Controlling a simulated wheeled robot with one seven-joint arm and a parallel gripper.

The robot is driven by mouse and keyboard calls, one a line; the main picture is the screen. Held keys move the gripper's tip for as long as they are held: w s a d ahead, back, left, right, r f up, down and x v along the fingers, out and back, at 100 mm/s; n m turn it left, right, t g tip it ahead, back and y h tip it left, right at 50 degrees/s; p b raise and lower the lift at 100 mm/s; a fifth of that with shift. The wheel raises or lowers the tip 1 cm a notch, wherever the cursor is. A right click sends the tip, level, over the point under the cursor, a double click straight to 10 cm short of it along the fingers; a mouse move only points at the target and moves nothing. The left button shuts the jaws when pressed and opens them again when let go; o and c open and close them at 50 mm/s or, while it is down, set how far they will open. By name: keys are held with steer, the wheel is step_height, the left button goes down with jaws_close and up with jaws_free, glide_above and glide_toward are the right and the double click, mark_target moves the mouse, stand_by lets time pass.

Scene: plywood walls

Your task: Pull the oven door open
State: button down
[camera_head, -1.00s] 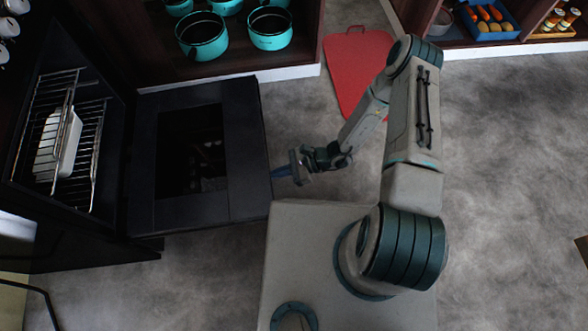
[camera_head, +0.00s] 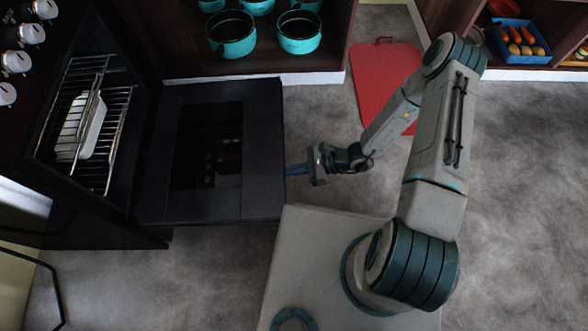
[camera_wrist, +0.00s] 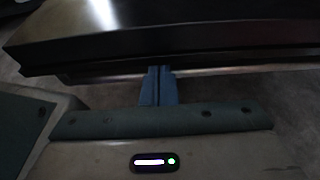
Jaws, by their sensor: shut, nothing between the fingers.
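The oven door (camera_head: 262,150) is a dark panel with a window, swung down and lying about level in front of the oven (camera_head: 125,160). The oven's cavity is exposed, with wire racks (camera_head: 112,150) and a white dish (camera_head: 88,128) in it. My gripper (camera_head: 290,169) is at the door's outer edge, pointing at it. In the wrist view, the blue fingers (camera_wrist: 158,85) are together with nothing between them, and their tips meet or nearly meet the edge of the dark door (camera_wrist: 170,45). I cannot tell whether they touch it.
Teal pots (camera_head: 232,35) stand in an open cabinet behind the door. A red board (camera_head: 385,82) lies on the floor beyond my arm. A blue crate of vegetables (camera_head: 520,40) sits on a shelf at the top right. Grey floor on the right is clear.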

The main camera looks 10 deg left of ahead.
step_height(320, 180, up, 8)
steer(key=p, duration=0.5)
steer(key=shift+a, duration=0.45)
steer(key=shift+f, duration=0.2)
step_height(320, 180, down, 5)
steer(key=b, duration=0.3)
steer(key=r+p+v, duration=0.2)
steer(key=p+v, duration=0.2)
steer(key=v, duration=0.7)
steer(key=shift+s+a+r, duration=0.2)
steer(key=shift+a+r, duration=0.05)
steer(key=shift+a, duration=0.15)
